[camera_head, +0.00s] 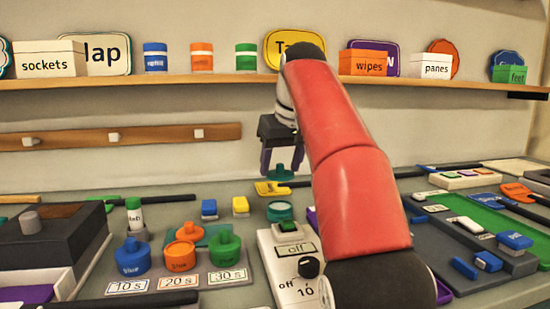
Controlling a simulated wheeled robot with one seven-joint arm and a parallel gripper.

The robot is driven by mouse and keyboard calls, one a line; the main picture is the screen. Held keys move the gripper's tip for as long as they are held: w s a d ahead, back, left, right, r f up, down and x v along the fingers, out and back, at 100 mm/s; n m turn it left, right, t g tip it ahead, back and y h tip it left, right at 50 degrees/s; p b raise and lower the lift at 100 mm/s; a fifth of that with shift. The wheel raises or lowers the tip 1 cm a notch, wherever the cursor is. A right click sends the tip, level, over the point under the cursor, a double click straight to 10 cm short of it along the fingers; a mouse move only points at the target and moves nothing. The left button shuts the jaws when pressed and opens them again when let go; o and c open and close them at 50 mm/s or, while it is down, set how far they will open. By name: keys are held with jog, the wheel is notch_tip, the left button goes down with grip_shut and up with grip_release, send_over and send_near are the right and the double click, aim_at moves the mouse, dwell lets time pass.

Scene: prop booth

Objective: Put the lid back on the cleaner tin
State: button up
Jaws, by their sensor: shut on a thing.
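My gripper (281,163) points down above the bench, left of my red arm. It is shut on a small teal lid (280,174), which shows low between its fingers. A short round teal tin (280,211) stands on the bench below the lid, with a clear gap between them in the picture. The tin seems to be the cleaner tin, but I cannot read its marking. Its top looks uncovered. I cannot tell from this one view whether the lid is straight over the tin.
A yellow piece (269,188) lies behind the tin. A white switch box (288,262) with a green button and black knob stands in front. Blue (133,257), orange (180,256) and green (225,250) timer pots are at left. My arm hides part of the bench.

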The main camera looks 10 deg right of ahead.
aim_at(282, 175)
jog(key=shift+s+f+b, duration=0.1)
jog(key=shift+f+b, duration=1.4)
jog(key=shift+f, duration=1.45)
jog(key=shift+r+p, duration=0.1)
jog(key=shift+p, duration=0.3)
jog(key=shift+f+p, duration=0.25)
jog(key=shift+p, duration=0.05)
dwell(0.4)
jog(key=o, duration=1.5)
jog(key=shift+c, duration=0.2)
jog(key=shift+r, duration=0.1)
jog(key=shift+r+p, duration=0.95)
jog(key=shift+r, duration=2.45)
